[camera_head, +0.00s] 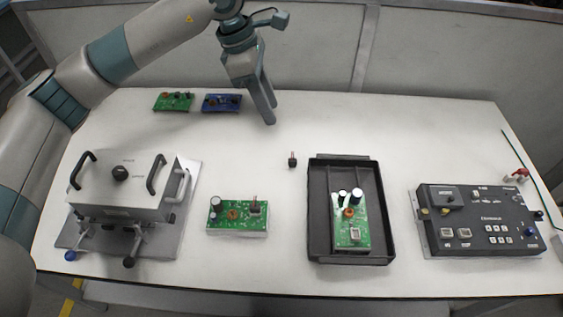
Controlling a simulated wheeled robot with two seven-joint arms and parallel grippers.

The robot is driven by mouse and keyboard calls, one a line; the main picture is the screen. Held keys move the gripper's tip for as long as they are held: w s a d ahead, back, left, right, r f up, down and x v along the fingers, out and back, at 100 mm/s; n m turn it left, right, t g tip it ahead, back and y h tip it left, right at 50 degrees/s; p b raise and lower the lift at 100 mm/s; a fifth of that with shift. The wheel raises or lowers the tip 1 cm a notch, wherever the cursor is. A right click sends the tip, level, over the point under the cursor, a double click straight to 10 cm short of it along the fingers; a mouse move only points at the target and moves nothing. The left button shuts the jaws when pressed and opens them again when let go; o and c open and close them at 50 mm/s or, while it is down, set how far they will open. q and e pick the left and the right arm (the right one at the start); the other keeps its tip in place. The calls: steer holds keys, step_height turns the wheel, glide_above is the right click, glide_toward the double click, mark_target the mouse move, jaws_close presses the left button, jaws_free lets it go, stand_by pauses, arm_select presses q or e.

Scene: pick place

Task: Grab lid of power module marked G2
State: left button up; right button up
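I cannot read a G2 mark anywhere, so I cannot tell which part is the named lid. A small dark part (292,160) stands alone on the table's middle. A green circuit board (238,215) with raised components lies at front centre-left. Another green board (350,222) lies in a black tray (384,240). My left gripper (272,115) points down above the back middle of the table, up and left of the small dark part. Its two fingers look apart with nothing between them. My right gripper is not in view.
A grey metal box (122,185) with black handles stands at front left. A black control panel (480,222) stands at right, with a small red part (517,174) behind it. Green (174,102) and blue (222,103) boards lie at the back left. The back right is clear.

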mark_target(292, 160)
arm_select(q)
steer(key=shift+a, duration=0.1)
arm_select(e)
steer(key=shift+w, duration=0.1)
